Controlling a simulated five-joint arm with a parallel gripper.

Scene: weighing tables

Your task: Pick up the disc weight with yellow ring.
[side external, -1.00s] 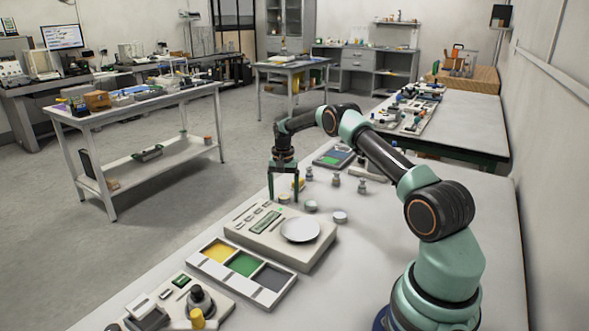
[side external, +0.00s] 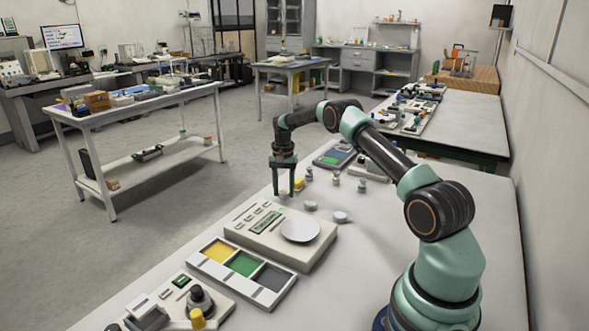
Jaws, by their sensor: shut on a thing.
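My gripper (side external: 283,194) points straight down at the far edge of the scale and is shut on the disc weight with yellow ring. The disc is low between the fingertips, almost wholly hidden by them, and its ring is too small to make out. Two other disc weights, a grey-green one (side external: 311,206) and a pale one (side external: 340,217), lie on the table to the right of my gripper, apart from it.
A scale (side external: 262,238) with a round pan (side external: 301,230) stands just in front of my gripper. A tray with yellow, green and grey compartments (side external: 243,264) lies nearer. Several small upright weights (side external: 336,180) and a yellow item (side external: 299,183) stand behind. The table's right side is clear.

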